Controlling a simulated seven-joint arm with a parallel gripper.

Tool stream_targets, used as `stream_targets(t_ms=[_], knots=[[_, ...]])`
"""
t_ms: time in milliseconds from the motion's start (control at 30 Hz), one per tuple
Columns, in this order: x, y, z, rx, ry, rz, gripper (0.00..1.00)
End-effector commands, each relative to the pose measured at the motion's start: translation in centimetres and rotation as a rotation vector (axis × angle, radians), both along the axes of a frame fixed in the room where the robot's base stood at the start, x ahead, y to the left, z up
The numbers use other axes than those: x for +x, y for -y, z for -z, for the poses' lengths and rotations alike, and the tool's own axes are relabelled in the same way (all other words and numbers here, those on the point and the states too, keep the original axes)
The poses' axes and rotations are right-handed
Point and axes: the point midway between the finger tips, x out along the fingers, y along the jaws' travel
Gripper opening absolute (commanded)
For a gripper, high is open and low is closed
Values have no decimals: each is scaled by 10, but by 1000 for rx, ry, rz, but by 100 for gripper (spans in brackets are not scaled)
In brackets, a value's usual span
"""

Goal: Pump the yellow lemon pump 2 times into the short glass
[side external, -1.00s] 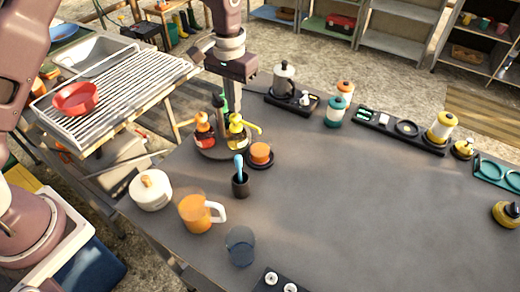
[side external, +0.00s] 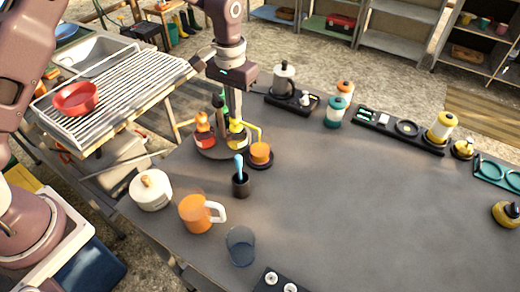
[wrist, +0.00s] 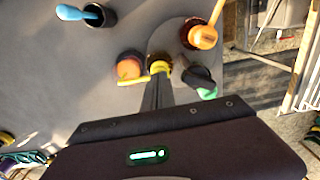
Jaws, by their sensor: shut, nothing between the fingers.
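The yellow lemon pump (side external: 236,138) stands on a round dark turntable among other pump bottles. Its yellow spout reaches right, over or beside a short glass with orange contents (side external: 260,153) on a dark coaster. In the wrist view, the yellow pump head (wrist: 160,66) lies just beyond my fingertips, and the spout points left towards the short glass (wrist: 129,66). My gripper (side external: 234,116) is shut, with nothing between its fingers. It points down onto the top of the pump and appears to touch it; the exact contact is hidden.
A red-orange pump bottle (side external: 203,132) and a green-topped dark one share the turntable (side external: 208,154). A dark cup with a blue utensil (side external: 240,183), an orange mug (side external: 196,213), a white pot (side external: 150,190) and an empty bluish glass (side external: 240,247) stand nearer. The table's middle is clear.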

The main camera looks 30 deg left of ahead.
Motion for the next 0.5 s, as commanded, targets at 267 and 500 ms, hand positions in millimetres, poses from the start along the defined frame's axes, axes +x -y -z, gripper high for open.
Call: stream_targets(t_ms=[267,500], knots=[[0,0,11,0,-2,0,0],[0,0,10,0,-1,0,0]])
